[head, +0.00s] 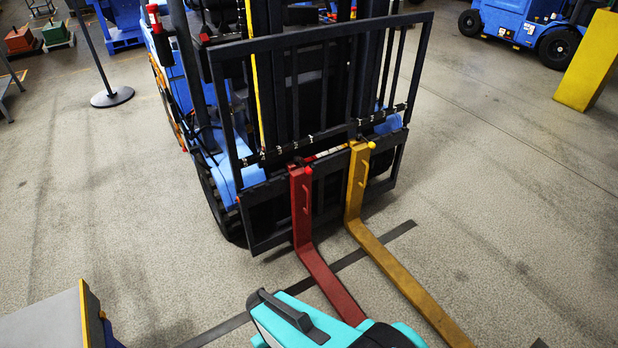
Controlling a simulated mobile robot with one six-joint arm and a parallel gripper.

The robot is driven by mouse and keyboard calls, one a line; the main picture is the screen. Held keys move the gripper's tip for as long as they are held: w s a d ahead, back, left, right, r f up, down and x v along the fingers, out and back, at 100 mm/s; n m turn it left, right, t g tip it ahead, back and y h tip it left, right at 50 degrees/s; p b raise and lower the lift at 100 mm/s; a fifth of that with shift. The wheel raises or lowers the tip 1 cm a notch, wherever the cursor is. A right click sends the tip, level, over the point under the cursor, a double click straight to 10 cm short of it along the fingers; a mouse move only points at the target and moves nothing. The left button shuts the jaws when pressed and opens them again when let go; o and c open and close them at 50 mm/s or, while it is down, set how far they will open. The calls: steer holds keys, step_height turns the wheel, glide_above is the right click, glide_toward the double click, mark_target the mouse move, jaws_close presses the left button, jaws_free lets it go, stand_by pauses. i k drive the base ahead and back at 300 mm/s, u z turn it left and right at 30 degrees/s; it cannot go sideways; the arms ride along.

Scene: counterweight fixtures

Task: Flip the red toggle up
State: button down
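A red fork (322,262) and a yellow fork (392,262) hang side by side on the black carriage of a blue forklift. A small red knob (308,170) sits at the top of the red fork; it is the red part most like a toggle, but it is too small to tell whether it is up or down. Another red knob (152,8) shows high on the forklift's left side. No gripper fingers show in the head view. A teal and black body at the bottom covers part of the red fork.
The forklift's black mast guard (320,85) stands upright behind the forks. A grey block with a yellow edge (84,315) is at lower left. A post on a round base (112,97) is at upper left, a yellow block (588,62) at upper right.

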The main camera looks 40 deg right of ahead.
mark_target(308, 170)
steer(key=i, duration=0.9)
steer(key=z, duration=0.05)
